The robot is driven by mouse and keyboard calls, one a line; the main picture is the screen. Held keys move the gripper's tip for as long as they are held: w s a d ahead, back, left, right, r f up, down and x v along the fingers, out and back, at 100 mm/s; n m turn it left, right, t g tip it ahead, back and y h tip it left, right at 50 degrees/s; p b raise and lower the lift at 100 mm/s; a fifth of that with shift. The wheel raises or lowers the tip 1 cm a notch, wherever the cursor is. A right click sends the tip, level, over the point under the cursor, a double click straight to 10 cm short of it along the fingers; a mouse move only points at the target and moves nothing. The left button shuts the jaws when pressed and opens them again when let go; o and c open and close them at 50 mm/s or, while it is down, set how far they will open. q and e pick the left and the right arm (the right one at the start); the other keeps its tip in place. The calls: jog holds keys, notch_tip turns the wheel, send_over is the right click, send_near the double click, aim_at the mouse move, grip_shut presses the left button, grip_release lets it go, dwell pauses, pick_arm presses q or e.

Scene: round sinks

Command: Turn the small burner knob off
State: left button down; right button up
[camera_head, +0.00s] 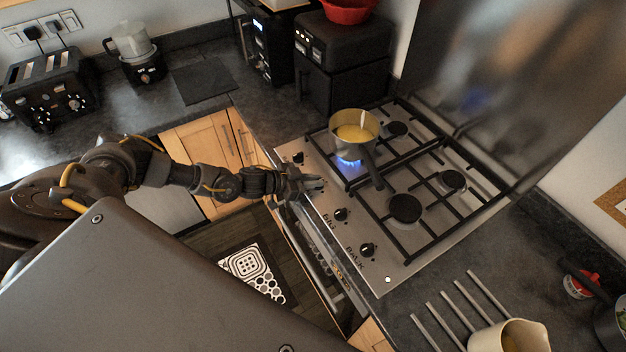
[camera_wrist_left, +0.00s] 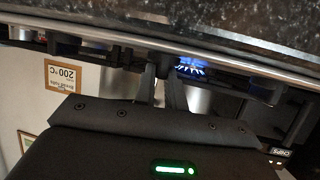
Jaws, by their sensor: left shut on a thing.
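The steel hob (camera_head: 400,270) has a row of black knobs along its front edge. One knob (camera_head: 298,158) shows at the far left of the row, and two more, a knob (camera_head: 340,214) and a knob (camera_head: 367,250), show to the right. My left gripper (camera_head: 316,183) is at the row between the first two of these, shut on a burner knob that its fingers hide. In the left wrist view its fingers (camera_wrist_left: 163,88) point toward the hob edge. A blue flame (camera_head: 350,160) burns under a grey saucepan (camera_head: 341,125); it also shows in the wrist view (camera_wrist_left: 190,68).
Black pan grates (camera_head: 425,235) cover the hob. A cream jug (camera_head: 508,337) stands at the lower right. The oven front (camera_head: 318,255) is below the knobs.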

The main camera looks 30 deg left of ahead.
pick_arm(q)
jog(key=shift+w+a+f+m+g+h+b, duration=0.15)
jog(key=shift+m+g+h+b, duration=0.5)
jog(key=shift+b, duration=0.3)
jog(key=m+g+h+b, duration=0.1)
jog(key=m+g+b, duration=0.1)
jog(key=b, duration=0.2)
jog(key=m+g+h+b, duration=0.1)
jog(key=m+g+b, duration=0.1)
jog(key=g+b, duration=0.1)
jog(key=w+m+g+h+b, duration=0.1)
jog(key=m+g+b, duration=0.1)
jog(key=b, duration=0.3)
jog(key=shift+a+m, duration=0.1)
jog(key=shift+m, duration=0.45)
jog(key=shift+m+g+b, duration=0.5)
jog(key=shift+g+b, duration=0.15)
jog(key=shift+b, duration=0.25)
jog(key=shift+r+h, duration=0.2)
jog(key=shift+h, duration=0.05)
jog(key=c, duration=1.5)
grip_release()
jog(key=shift+s, duration=0.1)
jog(key=shift+o, duration=0.2)
